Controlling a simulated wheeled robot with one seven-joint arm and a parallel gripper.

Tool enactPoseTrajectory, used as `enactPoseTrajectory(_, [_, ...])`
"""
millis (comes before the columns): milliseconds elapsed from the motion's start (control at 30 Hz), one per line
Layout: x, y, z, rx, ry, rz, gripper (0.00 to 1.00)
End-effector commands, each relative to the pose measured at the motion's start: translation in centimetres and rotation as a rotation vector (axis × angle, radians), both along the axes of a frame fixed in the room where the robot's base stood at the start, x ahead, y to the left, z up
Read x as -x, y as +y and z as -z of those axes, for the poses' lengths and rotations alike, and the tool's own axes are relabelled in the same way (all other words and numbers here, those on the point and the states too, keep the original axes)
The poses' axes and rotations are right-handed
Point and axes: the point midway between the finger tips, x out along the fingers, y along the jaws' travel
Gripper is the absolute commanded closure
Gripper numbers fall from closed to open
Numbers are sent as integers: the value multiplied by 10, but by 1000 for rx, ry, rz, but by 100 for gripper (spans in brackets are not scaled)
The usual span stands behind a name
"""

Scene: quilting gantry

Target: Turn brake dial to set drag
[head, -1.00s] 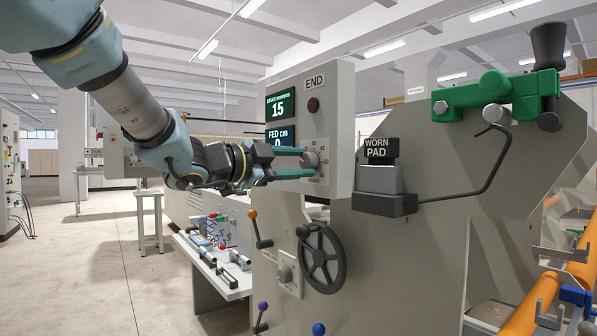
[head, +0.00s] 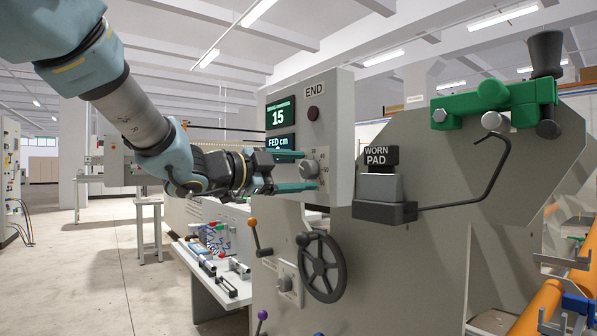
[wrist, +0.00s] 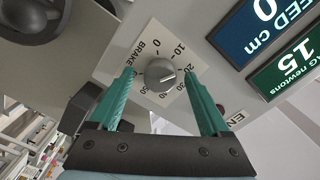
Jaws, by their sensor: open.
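The brake dial (head: 309,169) is a round grey knob on the white front plate of the grey console. In the wrist view the dial (wrist: 160,74) sits on a white scale plate marked BRAKE with numbers around it. My gripper (head: 308,171) is open, with its two green fingers reaching to the console, one above and one below the dial. In the wrist view my gripper (wrist: 158,80) has a finger on either side of the dial, with visible gaps. The drag display (head: 278,114) reads 15 newtons.
A FED cm display (head: 280,145) sits beside the upper finger. Below are a black handwheel (head: 321,267) and an orange-knobbed lever (head: 258,240). The WORN PAD block (head: 380,185) and a bent black rod stand to the right of the console.

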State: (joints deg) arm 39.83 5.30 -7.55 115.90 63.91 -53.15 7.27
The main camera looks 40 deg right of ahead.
Motion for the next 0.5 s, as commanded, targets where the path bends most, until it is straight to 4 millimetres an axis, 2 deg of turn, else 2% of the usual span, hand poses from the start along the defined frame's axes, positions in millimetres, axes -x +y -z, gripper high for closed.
enactPoseTrajectory(133, [-1,4,0,0,0,-1,19])
enactPoseTrajectory(233, [-2,15,-1,2,-1,-2,19])
enactPoseTrajectory(500, [-5,67,0,1,-1,-4,19])
